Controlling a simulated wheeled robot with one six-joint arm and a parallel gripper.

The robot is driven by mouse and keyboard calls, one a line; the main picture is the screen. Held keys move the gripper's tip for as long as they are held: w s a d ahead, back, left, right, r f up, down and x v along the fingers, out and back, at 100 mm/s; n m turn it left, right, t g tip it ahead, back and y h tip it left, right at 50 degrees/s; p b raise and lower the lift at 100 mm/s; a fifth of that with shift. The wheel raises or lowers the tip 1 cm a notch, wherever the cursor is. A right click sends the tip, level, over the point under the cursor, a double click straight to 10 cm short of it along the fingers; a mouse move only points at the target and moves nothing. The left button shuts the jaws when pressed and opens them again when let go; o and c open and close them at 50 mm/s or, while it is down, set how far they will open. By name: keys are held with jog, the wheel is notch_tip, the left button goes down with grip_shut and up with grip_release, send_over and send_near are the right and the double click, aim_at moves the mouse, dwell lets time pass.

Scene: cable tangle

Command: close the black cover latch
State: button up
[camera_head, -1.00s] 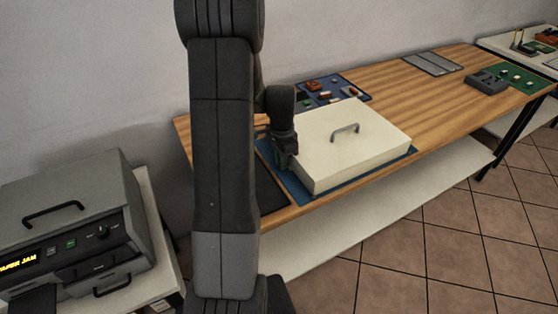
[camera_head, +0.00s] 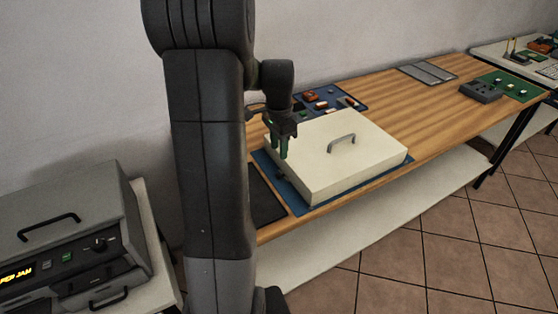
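A cream cover (camera_head: 345,165) with a grey arched handle (camera_head: 341,143) lies flat on a blue mat (camera_head: 300,206) on the wooden table. A small dark piece, which looks like the black latch (camera_head: 281,176), sits low at the cover's left side. It is too small to tell whether it is open or closed. My gripper (camera_head: 280,153) points down just above the cover's left edge, above the dark piece. Its two fingers look apart with nothing between them. My own arm fills the left middle of the view.
A dark flat pad (camera_head: 265,197) lies left of the cover. A blue tray with small parts (camera_head: 325,102) is behind it. Further right are grey panels (camera_head: 427,72), a dark grey device (camera_head: 481,92) and a green board (camera_head: 512,87). A grey machine (camera_head: 65,235) stands at left.

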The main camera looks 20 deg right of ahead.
notch_tip(320, 180, up, 4)
send_over(278, 174)
jog(key=shift+d, duration=0.15)
dwell(0.4)
notch_tip(278, 174, down, 13)
jog(key=shift+f, duration=0.15)
jog(key=shift+a+f, duration=0.2)
jog(key=shift+f, duration=0.15)
jog(key=shift+s+a+r, duration=0.1)
jog(key=shift+s+a, duration=0.05)
jog(key=shift+a, duration=0.5)
jog(key=shift+d, duration=0.1)
